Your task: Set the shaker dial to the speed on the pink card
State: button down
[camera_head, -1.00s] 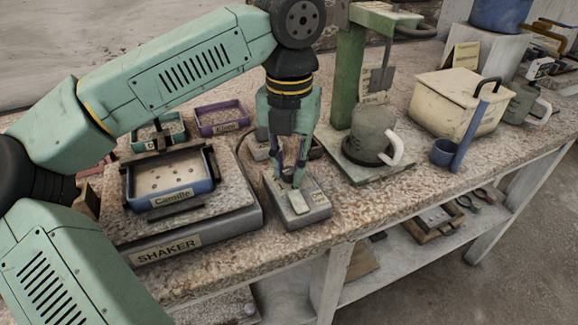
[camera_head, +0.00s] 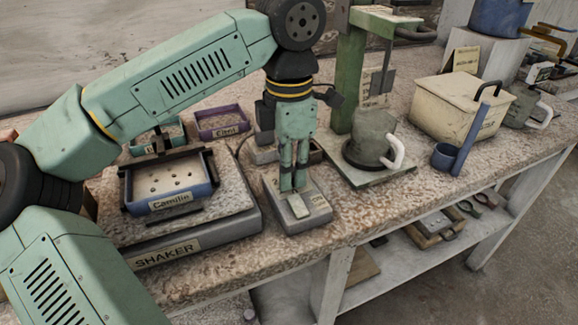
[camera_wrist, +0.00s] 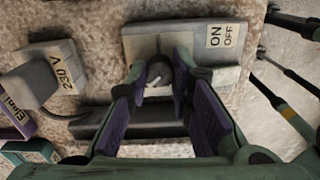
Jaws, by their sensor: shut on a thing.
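The grey control box (camera_head: 318,208) stands right of the shaker (camera_head: 225,229), which has a SHAKER label on its front. My gripper (camera_head: 293,187) points down onto the box. In the wrist view its purple-padded fingers (camera_wrist: 160,75) close on a small grey dial (camera_wrist: 158,89) on top of the box, which carries an ON/OFF label (camera_wrist: 228,36). The fingers hide much of the dial, and I cannot read its setting. I cannot make out a pink card in either view.
A blue tray marked Camille (camera_head: 176,198) sits on the shaker. A purple tray (camera_head: 222,124) is behind it. A grey block marked 230 V (camera_wrist: 47,76) is near the box.

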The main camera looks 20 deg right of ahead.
jog(key=m, duration=0.4)
jog(key=shift+m, duration=2)
jog(key=c, duration=1.4)
grip_release()
jog(key=shift+r, duration=4)
jog(key=shift+r, duration=0.1)
